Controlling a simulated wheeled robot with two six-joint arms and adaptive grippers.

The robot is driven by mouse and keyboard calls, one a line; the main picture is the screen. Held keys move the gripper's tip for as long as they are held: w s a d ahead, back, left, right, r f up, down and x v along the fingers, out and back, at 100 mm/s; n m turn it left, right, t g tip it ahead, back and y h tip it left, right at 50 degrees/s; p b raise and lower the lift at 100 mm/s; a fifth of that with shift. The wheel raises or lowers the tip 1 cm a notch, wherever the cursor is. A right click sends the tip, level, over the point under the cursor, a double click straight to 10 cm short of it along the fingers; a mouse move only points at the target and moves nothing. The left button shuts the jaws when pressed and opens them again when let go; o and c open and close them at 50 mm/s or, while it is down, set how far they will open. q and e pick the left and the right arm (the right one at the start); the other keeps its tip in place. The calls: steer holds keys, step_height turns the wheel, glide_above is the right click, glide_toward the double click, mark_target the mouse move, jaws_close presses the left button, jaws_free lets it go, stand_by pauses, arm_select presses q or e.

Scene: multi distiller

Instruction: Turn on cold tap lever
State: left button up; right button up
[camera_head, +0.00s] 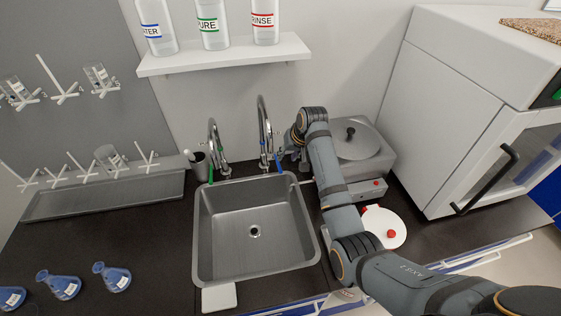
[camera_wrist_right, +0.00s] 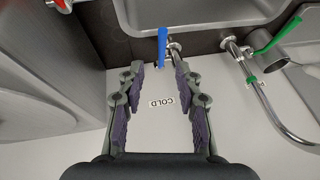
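The cold tap (camera_head: 264,130) is a tall chrome gooseneck behind the sink, with a blue lever (camera_head: 278,161) low on its right side. In the right wrist view the blue lever (camera_wrist_right: 162,47) shows just past the fingertips, roughly in line with the gap between them. A COLD label (camera_wrist_right: 162,103) is on the wall between the fingers. My right gripper (camera_wrist_right: 159,70) is open with nothing between its fingers; in the head view it (camera_head: 284,152) is close beside the tap, partly hidden by my arm. Contact with the lever cannot be told. My left gripper is out of view.
A second tap (camera_head: 214,145) with a green lever (camera_head: 211,175) stands to the left. The sink (camera_head: 205,235) is empty. A grey lidded device (camera_head: 365,150) sits right of the tap, beside my right arm. A bottle shelf (camera_head: 220,57) hangs above.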

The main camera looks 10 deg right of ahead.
mark_target(279, 165)
steer(key=x, duration=0.4)
steer(key=shift+w+a+f, duration=0.2)
steer(key=shift+w+a, duration=0.1)
steer(key=shift+w, duration=0.05)
steer(key=x, duration=0.3)
steer(key=shift+w+d+f+p, duration=0.1)
steer(key=shift+w+f+p, duration=0.2)
steer(key=shift+f, duration=0.2)
steer(key=shift+c, duration=1.2)
steer(key=c, duration=0.5)
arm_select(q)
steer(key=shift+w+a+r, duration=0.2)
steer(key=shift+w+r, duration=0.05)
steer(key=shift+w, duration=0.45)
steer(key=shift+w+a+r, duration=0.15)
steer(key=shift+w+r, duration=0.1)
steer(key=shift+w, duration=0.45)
